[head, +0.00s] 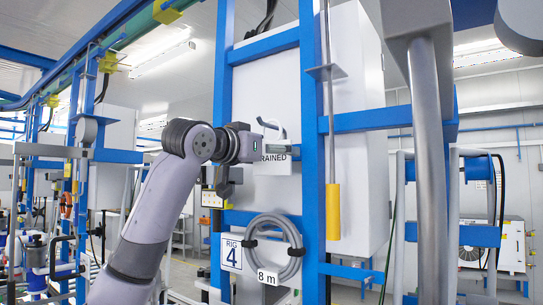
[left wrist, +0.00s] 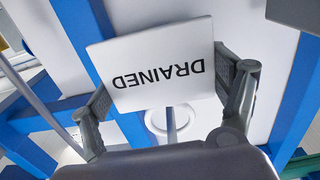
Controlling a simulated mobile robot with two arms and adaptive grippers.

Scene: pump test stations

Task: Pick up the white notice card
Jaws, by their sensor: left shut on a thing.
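The white notice card (head: 271,164), lettered DRAINED, is at the blue rig frame, partly hidden behind my left gripper (head: 262,146) in the head view. In the left wrist view the card (left wrist: 150,68) fills the middle, its lettering upside down. My left gripper is shut on the card, one finger at each side edge. Whether the card still touches its hanging place is hidden. My right gripper is not in view.
A coiled grey hose (head: 294,250) with an 8 m tag (head: 267,277) hangs below the card, beside a RIG 4 sign (head: 231,253). A blue upright (head: 312,190) and a yellow-handled rod (head: 333,211) stand just right of the gripper.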

